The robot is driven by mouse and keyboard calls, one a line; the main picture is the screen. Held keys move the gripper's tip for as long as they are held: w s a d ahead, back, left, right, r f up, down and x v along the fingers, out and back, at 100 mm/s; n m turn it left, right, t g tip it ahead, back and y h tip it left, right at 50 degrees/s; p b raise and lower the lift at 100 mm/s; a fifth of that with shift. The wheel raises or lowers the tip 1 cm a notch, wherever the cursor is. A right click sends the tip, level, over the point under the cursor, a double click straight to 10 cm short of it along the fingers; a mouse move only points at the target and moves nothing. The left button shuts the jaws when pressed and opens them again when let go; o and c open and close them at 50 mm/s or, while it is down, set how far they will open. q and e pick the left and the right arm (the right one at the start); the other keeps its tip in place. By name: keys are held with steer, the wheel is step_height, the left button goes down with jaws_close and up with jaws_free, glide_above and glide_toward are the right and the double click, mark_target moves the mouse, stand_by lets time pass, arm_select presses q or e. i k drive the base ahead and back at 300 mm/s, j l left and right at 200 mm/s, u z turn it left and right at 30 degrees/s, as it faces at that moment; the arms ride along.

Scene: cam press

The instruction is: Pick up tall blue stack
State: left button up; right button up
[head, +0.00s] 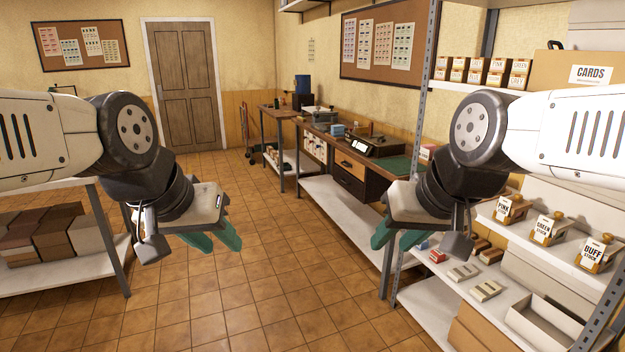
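No tall blue stack can be made out for certain. A dark blue upright object (303,84) stands at the back of the far table. Small light-blue items (337,130) lie on the workbench, and a small blue item (422,245) lies on the right shelf; their details are too small to tell. My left gripper (217,243) hangs over the tiled floor at left, its green fingers apart and empty. My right gripper (391,243) hangs beside the right shelf's post, its green fingers also apart and empty. Both are far from the dark blue object.
The workbench (372,165) runs along the right wall with a green mat. The metal rack (420,300) at right holds labelled boxes, stamps and a white tray (545,325). A low shelf (70,265) with brown boxes stands at left. The middle floor (270,250) is clear.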

mark_target(337, 131)
steer(key=i, duration=4.3)
steer(key=i+z, duration=0.2)
steer(key=i, duration=0.2)
steer(key=i+j+z, duration=0.2)
steer(key=i, duration=0.2)
